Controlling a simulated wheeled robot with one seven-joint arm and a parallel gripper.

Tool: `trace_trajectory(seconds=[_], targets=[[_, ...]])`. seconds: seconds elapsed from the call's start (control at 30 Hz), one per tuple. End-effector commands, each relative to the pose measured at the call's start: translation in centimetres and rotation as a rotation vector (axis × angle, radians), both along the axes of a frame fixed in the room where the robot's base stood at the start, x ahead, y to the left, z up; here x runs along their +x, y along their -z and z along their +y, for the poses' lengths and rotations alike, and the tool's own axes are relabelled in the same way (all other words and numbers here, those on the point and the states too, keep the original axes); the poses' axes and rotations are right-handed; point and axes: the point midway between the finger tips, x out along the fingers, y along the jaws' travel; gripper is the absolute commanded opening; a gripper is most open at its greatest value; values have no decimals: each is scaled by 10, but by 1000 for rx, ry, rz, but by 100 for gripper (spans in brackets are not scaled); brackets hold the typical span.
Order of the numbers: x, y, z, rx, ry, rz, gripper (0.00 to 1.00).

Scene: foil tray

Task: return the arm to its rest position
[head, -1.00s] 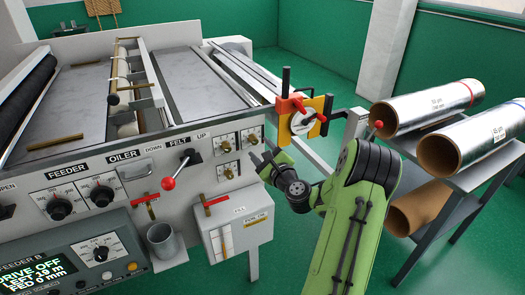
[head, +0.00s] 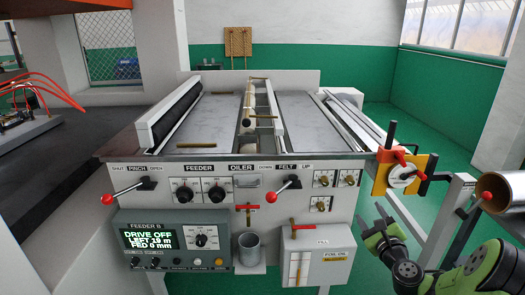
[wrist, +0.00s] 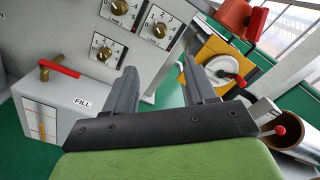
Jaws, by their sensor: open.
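My green arm stands at the lower right of the head view. My gripper (head: 378,229) is in front of the machine's right end, below the yellow plate with a white dial (head: 402,174). In the wrist view my gripper (wrist: 155,90) has its two dark fingers spread apart. Nothing shows between them. The fingers look clear of the machine's front panel.
The white fill box (head: 318,254) with a red-handled valve is left of my gripper. Red-knobbed levers, such as the felt lever (head: 278,190), stick out of the panel. A foil roll (head: 496,192) lies at the right edge. Green floor shows below.

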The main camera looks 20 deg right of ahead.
Motion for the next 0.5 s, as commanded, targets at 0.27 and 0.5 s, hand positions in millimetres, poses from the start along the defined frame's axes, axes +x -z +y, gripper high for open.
trace_trajectory(seconds=[0.27, 0.5], targets=[[25, -51, 152, -570, -438, 263, 56], [-64, -94, 290, -1436, -953, 568, 56]])
